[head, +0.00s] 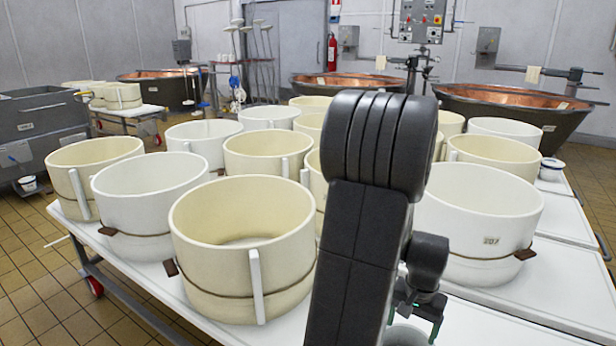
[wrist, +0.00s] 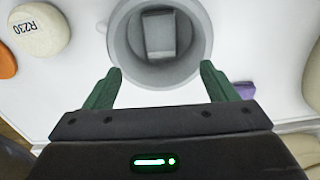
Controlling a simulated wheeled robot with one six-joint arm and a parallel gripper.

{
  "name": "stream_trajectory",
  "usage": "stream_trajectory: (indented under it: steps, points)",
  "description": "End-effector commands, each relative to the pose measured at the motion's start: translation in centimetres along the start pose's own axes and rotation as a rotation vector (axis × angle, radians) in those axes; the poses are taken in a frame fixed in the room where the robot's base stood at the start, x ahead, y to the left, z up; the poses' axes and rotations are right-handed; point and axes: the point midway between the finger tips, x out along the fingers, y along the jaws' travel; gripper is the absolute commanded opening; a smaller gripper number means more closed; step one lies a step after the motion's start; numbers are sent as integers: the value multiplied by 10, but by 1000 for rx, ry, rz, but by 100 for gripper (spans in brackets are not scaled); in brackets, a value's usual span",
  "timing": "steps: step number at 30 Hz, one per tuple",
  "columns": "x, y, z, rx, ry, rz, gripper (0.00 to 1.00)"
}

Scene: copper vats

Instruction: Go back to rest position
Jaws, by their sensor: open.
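My gripper (wrist: 160,86) is open in the wrist view, with its two green fingers spread apart. Nothing is between the fingertips. A grey round container (wrist: 200,45) lies just beyond the fingers, with a light grey block-like thing (wrist: 160,35) inside it. In the head view my gripper (head: 420,318) hangs low over the white table (head: 480,325), partly hidden behind my dark arm. The top of a grey round thing (head: 404,336) shows below it at the bottom edge.
Several cream and white round moulds (head: 245,225) crowd the table left and right of my arm. In the wrist view, a cream piece marked R230 (wrist: 40,30), an orange thing (wrist: 6,60) and a purple thing (wrist: 243,90) lie nearby. Copper vats (head: 520,105) stand behind.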

Motion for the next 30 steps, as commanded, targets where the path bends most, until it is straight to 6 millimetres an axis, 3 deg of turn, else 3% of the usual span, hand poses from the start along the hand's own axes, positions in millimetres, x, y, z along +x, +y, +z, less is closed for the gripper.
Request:
stream_trajectory:
  steps: [1,19,21,30]
  points:
    - [22,0,3,1,-14,1,79]
    - [141,0,4,0,-11,1,79]
    - [118,0,2,0,-5,1,79]
    - [79,0,2,0,-6,1,79]
